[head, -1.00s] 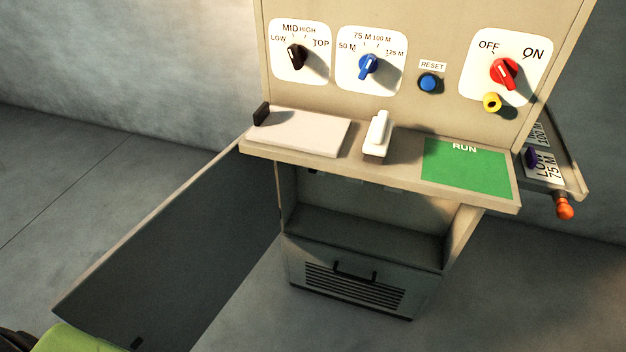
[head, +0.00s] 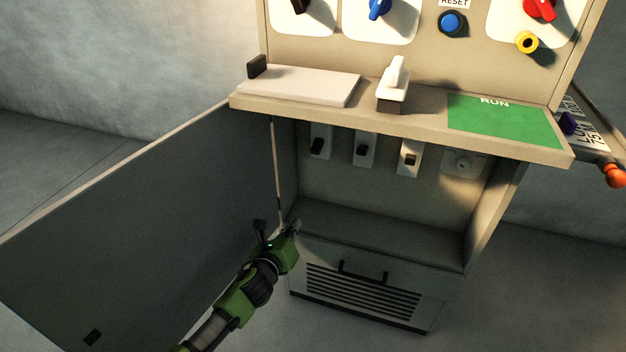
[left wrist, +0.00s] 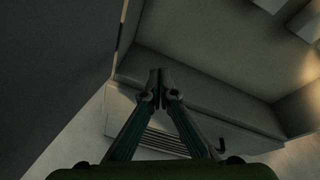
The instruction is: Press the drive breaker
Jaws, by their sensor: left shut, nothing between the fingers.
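Several small breaker-like switches are on the back wall of the open compartment under the shelf. The left one (head: 318,146), middle one (head: 364,151) and right one (head: 409,159) each have a dark lever on a pale plate. No readable label tells which is the drive breaker. My left gripper (head: 294,227) is at the left front of the compartment, below and apart from the switches. In the left wrist view its fingers (left wrist: 160,78) are together and empty, pointing into the compartment. My right gripper is not in view.
An open door (head: 150,220) stands left of the compartment. The shelf (head: 420,122) overhangs the switches. A round fitting (head: 462,164) sits right of them. A vented drawer front (head: 365,285) with a dark handle is below. The compartment's middle is clear.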

